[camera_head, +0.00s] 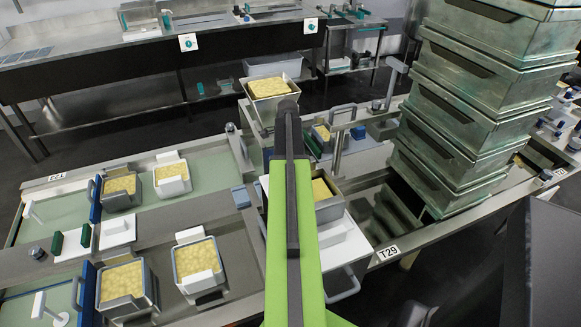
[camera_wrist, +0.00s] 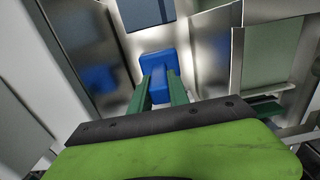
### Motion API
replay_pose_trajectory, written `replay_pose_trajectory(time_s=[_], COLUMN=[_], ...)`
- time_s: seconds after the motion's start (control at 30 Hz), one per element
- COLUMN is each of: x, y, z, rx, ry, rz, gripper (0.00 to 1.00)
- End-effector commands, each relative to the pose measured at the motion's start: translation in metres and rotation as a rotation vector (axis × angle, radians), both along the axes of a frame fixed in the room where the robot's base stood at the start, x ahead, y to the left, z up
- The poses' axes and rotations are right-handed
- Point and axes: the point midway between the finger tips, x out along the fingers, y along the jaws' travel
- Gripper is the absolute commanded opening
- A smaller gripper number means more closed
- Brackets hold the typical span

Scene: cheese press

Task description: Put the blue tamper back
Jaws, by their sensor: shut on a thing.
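The blue tamper (camera_wrist: 155,64) shows in the wrist view just beyond and between the green fingers of my gripper (camera_wrist: 160,88). The fingers are shut on its narrow blue part, and its wider blue head faces away from me. In the head view my green and black arm reaches up the middle and hides the gripper and the held tamper. I cannot tell there whether the tamper touches anything.
Trays of yellow curd (camera_head: 196,258) stand on the steel tables to the left. Under my arm is another curd tray (camera_head: 327,208). A tall stack of metal boxes (camera_head: 455,110) stands right. A small blue block (camera_head: 358,132) lies beyond my arm.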

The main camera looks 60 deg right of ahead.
Motion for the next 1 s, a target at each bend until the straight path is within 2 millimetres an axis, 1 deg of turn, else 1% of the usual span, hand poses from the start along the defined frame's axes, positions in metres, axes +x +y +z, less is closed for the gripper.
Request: replay_pose_trajectory(time_s=[0.07,0.2,0.23,0.4,0.67,0.77,0.87,1.0], x=[0.0,0.0,0.0,0.0,0.001,0.001,0.001,0.001], y=[0.0,0.0,0.0,0.0,0.0,0.001,0.001,0.001], z=[0.002,-0.003,-0.003,-0.001,-0.001,0.002,0.012,0.035], rx=[0.0,0.0,0.0,0.0,0.0,0.0,0.0,0.0], ry=[0.0,0.0,0.0,0.0,0.0,0.0,0.0,0.0], rz=[0.0,0.001,0.001,0.001,0.001,0.002,0.002,0.002], gripper=[0.0,0.0,0.23,0.43,0.43,0.43,0.43,0.43])
